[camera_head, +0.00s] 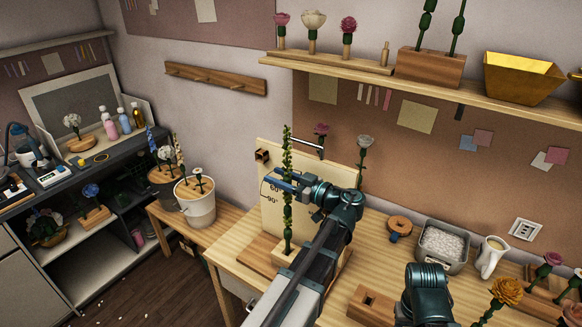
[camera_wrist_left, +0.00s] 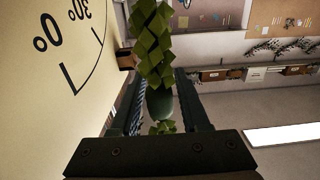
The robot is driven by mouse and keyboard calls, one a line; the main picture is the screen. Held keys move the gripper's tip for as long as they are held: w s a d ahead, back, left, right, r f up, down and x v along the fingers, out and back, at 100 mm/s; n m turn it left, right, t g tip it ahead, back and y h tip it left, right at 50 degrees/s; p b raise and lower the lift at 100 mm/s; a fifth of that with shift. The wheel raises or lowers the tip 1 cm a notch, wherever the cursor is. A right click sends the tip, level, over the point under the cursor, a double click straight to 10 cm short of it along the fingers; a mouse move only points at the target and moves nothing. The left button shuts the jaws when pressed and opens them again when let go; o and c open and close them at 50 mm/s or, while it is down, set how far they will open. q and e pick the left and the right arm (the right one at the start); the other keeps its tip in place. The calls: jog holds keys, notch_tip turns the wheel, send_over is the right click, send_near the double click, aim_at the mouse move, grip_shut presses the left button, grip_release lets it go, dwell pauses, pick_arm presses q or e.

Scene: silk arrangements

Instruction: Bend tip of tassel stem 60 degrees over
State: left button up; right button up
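The tassel stem (camera_head: 287,148) is a tall, straight green stem with leafy tufts. It stands upright in a wooden block (camera_head: 288,256) in front of a pale angle board (camera_head: 271,217) marked with degrees. My left gripper (camera_head: 282,183) is at the stem's middle, its fingers on either side of it. In the left wrist view the stem (camera_wrist_left: 155,50) rises between the two fingers (camera_wrist_left: 158,105), with a visible gap beside it, so the gripper looks open. The angle markings show at left there. My right arm shows at the bottom, but its gripper is out of view.
Pink and white flowers (camera_head: 364,150) stand right behind my left arm. A metal tray of white beads (camera_head: 443,248), a white jug (camera_head: 492,257) and a wooden block (camera_head: 371,304) are on the table. A white bucket (camera_head: 197,207) stands to the left. A shelf (camera_head: 420,84) hangs above.

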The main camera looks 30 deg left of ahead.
pick_arm(q)
grip_shut()
jog(key=h+p, duration=0.1)
jog(key=a+p, duration=0.1)
jog(key=p, duration=0.1)
jog(key=shift+a+f+h, duration=0.15)
jog(key=shift+f+h, duration=0.15)
jog(key=shift+h, duration=0.1)
